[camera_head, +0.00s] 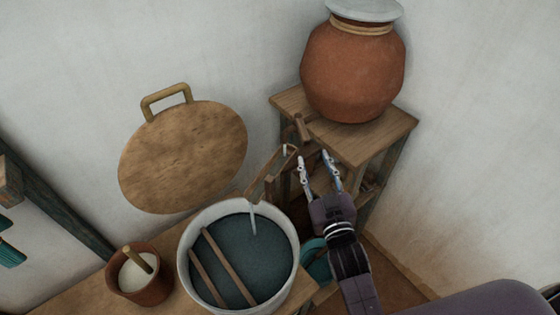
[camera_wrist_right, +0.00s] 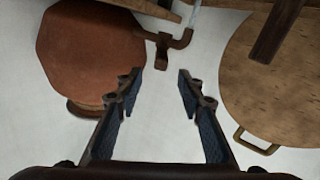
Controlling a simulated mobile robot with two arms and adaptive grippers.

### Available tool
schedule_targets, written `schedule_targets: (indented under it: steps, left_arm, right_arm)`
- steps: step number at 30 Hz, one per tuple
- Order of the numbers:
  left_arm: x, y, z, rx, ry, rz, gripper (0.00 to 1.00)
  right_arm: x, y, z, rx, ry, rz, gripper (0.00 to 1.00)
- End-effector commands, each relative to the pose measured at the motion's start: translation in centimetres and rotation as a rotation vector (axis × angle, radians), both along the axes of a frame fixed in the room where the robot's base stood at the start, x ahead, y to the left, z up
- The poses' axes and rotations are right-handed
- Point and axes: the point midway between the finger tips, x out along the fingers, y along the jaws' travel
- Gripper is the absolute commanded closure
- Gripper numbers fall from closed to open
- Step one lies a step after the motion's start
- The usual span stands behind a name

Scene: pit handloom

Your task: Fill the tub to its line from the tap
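The white-rimmed tub (camera_head: 186,262) holds dark blue-green liquid (camera_head: 262,262), its surface a little below the rim. I cannot make out a fill line. A brown tap (camera_head: 302,127) sticks out below the clay pot; the tap also shows in the right wrist view (camera_wrist_right: 164,48). A wooden spout (camera_head: 268,175) slopes from near the tap toward the tub, and a thin pale stream (camera_head: 253,218) hangs from its lower end into the tub. My right gripper (camera_head: 317,160) is open and empty, just below and right of the tap, not touching it. My left gripper is out of view.
The clay pot (camera_head: 352,70) stands on a wooden stand (camera_head: 375,142). Two wooden sticks (camera_head: 229,267) lie across the tub. A small brown pot (camera_head: 140,286) with white contents is left of it. A round wooden board (camera_head: 183,157) leans on the wall behind.

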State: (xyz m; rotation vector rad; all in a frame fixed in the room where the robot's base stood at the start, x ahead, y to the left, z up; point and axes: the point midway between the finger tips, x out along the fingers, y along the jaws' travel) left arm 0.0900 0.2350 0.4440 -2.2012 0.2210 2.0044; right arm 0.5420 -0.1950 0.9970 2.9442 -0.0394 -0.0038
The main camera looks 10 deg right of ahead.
Motion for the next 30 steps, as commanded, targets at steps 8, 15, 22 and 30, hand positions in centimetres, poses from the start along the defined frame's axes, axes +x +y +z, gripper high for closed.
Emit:
schedule_targets:
  steps: [8,15,22,30]
  left_arm:
    - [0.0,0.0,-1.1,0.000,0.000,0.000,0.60]
    - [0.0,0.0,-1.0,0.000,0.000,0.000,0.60]
    - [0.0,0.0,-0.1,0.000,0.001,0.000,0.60]
    - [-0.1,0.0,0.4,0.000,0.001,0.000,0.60]
  right_arm:
    - [2.9,-0.1,-0.1,0.005,0.000,-0.006,0.65]
    - [4.2,0.1,0.1,0.001,-0.001,0.002,0.65]
    - [7.5,0.0,0.3,0.001,-0.002,0.002,0.65]
    - [10.8,-0.1,0.1,0.001,-0.001,0.002,0.65]
